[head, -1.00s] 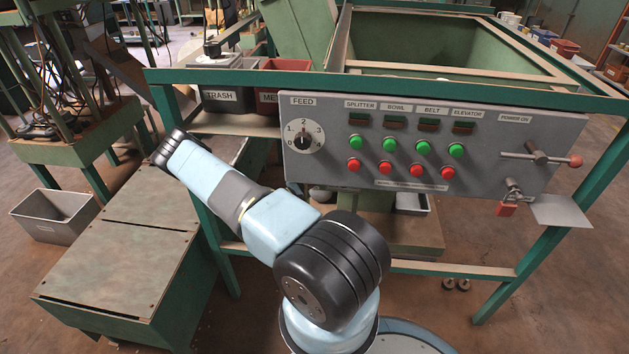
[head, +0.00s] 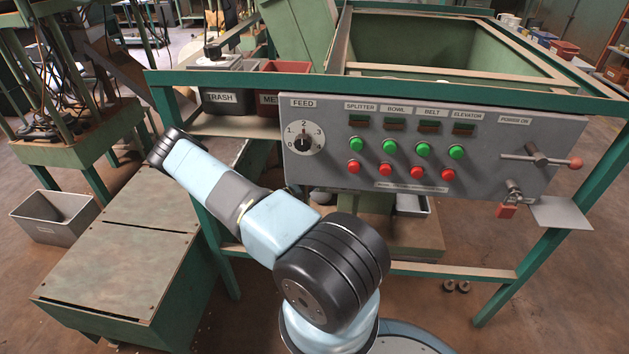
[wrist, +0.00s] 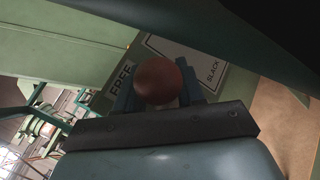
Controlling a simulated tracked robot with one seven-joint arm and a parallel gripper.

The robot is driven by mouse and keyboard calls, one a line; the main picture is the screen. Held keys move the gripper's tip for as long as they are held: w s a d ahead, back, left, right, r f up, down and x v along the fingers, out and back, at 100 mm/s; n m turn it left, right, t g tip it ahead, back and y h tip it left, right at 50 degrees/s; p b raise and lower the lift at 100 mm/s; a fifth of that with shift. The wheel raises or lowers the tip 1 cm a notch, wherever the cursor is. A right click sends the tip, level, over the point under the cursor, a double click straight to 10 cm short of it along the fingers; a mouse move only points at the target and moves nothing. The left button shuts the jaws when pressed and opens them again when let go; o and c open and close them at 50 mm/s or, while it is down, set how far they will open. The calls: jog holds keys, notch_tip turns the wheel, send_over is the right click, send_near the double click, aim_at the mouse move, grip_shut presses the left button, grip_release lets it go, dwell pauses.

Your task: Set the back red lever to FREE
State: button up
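A dull red ball knob (wrist: 158,81) shows in the middle of the wrist view, close to my gripper. My gripper's (wrist: 160,92) two bluish fingers stand apart, one on each side of the knob. Whether they touch it is too dark to tell. A label reading FREE (wrist: 122,79) is just left of the knob, and a second label that looks like SLACK (wrist: 213,72) is to its right. The lever's shaft is hidden. In the head view my gripper and this knob are out of sight; only my arm shows, reaching to the left.
The grey control panel (head: 480,185) is right of my arm, with a red-knobbed handle (head: 575,163) at its right end. A green box (head: 130,262) stands left of the arm.

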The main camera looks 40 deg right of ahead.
jog(key=w+a+f, duration=0.1)
jog(key=a+f, duration=0.1)
jog(key=a, duration=1.1)
jog(key=shift+w+a, duration=0.2)
jog(key=shift+a, duration=0.1)
